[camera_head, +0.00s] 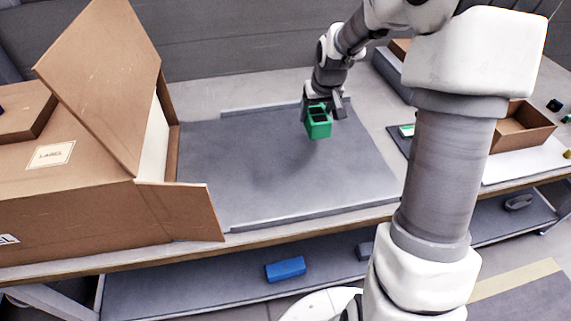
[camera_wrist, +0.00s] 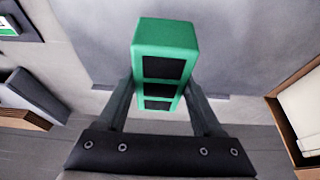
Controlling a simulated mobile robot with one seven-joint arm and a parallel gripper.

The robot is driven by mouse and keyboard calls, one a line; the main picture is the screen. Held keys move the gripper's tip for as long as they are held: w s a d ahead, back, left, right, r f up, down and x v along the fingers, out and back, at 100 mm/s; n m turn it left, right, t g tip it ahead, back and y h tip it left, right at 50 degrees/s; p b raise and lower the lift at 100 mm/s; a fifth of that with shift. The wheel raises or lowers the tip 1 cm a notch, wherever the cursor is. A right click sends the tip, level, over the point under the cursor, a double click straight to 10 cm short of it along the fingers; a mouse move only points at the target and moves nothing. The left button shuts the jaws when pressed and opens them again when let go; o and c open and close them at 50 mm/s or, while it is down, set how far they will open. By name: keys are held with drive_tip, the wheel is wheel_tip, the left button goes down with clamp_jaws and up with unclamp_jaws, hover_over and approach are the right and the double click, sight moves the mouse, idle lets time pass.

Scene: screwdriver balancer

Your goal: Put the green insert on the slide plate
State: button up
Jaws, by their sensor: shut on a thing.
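The green insert (camera_head: 318,121) is a small green block with dark square openings. My gripper (camera_head: 322,104) is shut on it, over the far right part of the grey slide plate (camera_head: 265,175). In the wrist view the green insert (camera_wrist: 165,60) sits between both fingers of my gripper (camera_wrist: 160,105), with the slide plate (camera_wrist: 240,40) behind it. I cannot tell whether the insert touches the plate or is held just above it. The plate lies flat on the table and its middle is bare.
A large open cardboard box (camera_head: 75,190) stands at the plate's left edge, one flap reaching over the front corner. Right of the plate are a dark mat (camera_head: 398,138) with a green-and-white item and a small open carton (camera_head: 522,128). A blue block (camera_head: 285,269) lies on the lower shelf.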

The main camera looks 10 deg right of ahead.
drive_tip(key=s+a+f+b, duration=0.1)
drive_tip(key=a+f, duration=0.1)
drive_tip(key=a, duration=0.1)
drive_tip(key=s+a+f+b, duration=0.1)
drive_tip(key=s+a+f, duration=0.1)
drive_tip(key=a, duration=0.1)
drive_tip(key=s+a+f+b, duration=0.1)
drive_tip(key=a+f, duration=0.2)
drive_tip(key=a, duration=0.1)
drive_tip(key=shift+s+a+b, duration=0.1)
drive_tip(key=shift+s+b, duration=0.15)
drive_tip(key=shift+b, duration=0.1)
drive_tip(key=shift+f+b, duration=0.7)
drive_tip(key=shift+f, duration=1.35)
drive_tip(key=shift+f, duration=0.25)
drive_tip(key=o, duration=1.3)
drive_tip(key=shift+r, duration=0.1)
drive_tip(key=shift+r, duration=0.1)
